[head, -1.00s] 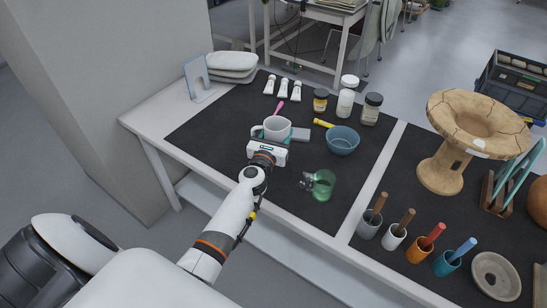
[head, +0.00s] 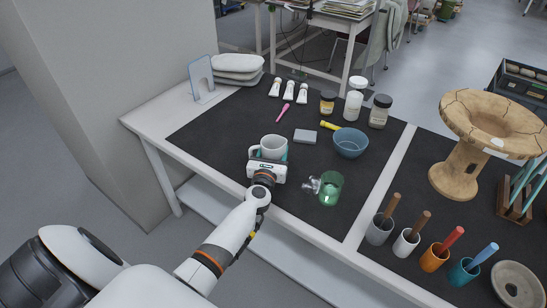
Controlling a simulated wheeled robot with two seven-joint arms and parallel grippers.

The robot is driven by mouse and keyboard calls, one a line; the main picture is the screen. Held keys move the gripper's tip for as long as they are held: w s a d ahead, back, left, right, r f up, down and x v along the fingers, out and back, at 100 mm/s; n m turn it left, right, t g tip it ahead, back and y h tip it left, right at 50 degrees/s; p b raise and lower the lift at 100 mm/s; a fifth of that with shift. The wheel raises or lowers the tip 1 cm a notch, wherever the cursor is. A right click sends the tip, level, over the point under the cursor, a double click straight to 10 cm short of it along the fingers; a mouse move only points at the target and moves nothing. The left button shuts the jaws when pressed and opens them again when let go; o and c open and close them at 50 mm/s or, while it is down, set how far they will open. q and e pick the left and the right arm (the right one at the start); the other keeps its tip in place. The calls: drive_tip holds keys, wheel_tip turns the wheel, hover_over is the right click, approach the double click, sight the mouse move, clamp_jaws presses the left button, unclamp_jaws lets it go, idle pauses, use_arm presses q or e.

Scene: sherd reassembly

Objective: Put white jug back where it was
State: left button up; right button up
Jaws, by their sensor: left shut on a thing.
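The white jug (head: 274,145) is over the dark mat near the front edge of the left worktop, upright, with its opening facing up. My left gripper (head: 267,163) is shut on it from the near side. The gripper body hides the lower front of the jug, and I cannot tell whether its base touches the mat. A teal part shows at its lower right side. My right gripper is not in view.
A grey block (head: 305,136), blue bowl (head: 350,144) and green glass vessel (head: 329,189) with a clear piece at its left are to the right. A pink tool (head: 283,113) lies behind. The dark mat (head: 220,128) is clear on the left.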

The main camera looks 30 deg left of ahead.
use_arm(q)
drive_tip(key=shift+f, duration=0.1)
drive_tip(key=shift+f, duration=0.2)
drive_tip(key=o, duration=1.1)
drive_tip(key=shift+o, duration=0.2)
drive_tip(key=shift+r, duration=0.15)
